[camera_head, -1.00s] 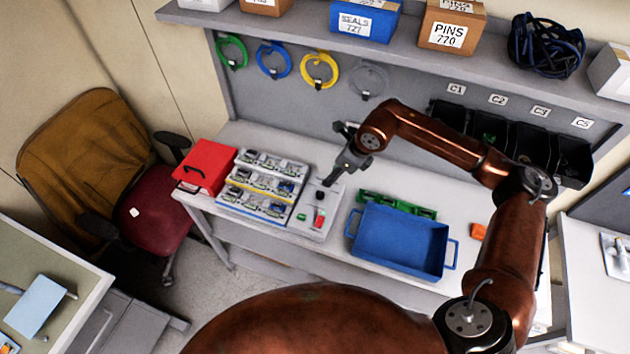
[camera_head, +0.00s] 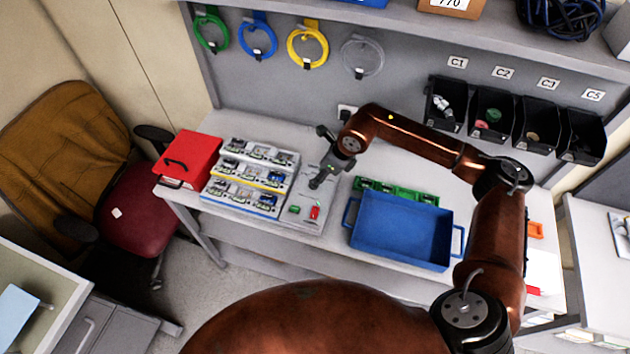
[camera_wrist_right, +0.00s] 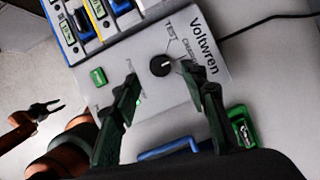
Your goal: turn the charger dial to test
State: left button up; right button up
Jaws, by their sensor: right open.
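The charger (camera_head: 309,224) is a light grey box marked Voltwren at the right end of the battery rack. It fills the middle of the right wrist view (camera_wrist_right: 209,91). Its black dial (camera_wrist_right: 160,66) has TEST and CHARGE labels beside it; I cannot tell exactly which its pointer marks. My right gripper (camera_head: 317,183) is over the charger and hides the dial in the head view. In the right wrist view it is open (camera_wrist_right: 160,77), with one finger on each side of the dial and nothing held. My left gripper (camera_wrist_right: 46,108) shows small at the left there, its fingers apart.
A battery rack (camera_head: 244,181) and a red case (camera_head: 190,158) stand left of the charger. A green button (camera_wrist_right: 98,76) sits on the charger. Black bins (camera_head: 492,118) hang behind.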

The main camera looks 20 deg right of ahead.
jog(key=x, duration=0.3)
jog(key=shift+w+a+f, duration=0.1)
jog(key=shift+f, duration=0.25)
jog(key=shift+w+a+f, duration=0.1)
jog(key=shift+w+f, duration=0.05)
jog(key=shift+f, duration=0.3)
pick_arm(q)
jog(key=shift+s+a+r, duration=0.15)
jog(key=shift+s, duration=0.65)
jog(key=shift+w, duration=0.2)
pick_arm(e)
grip_shut()
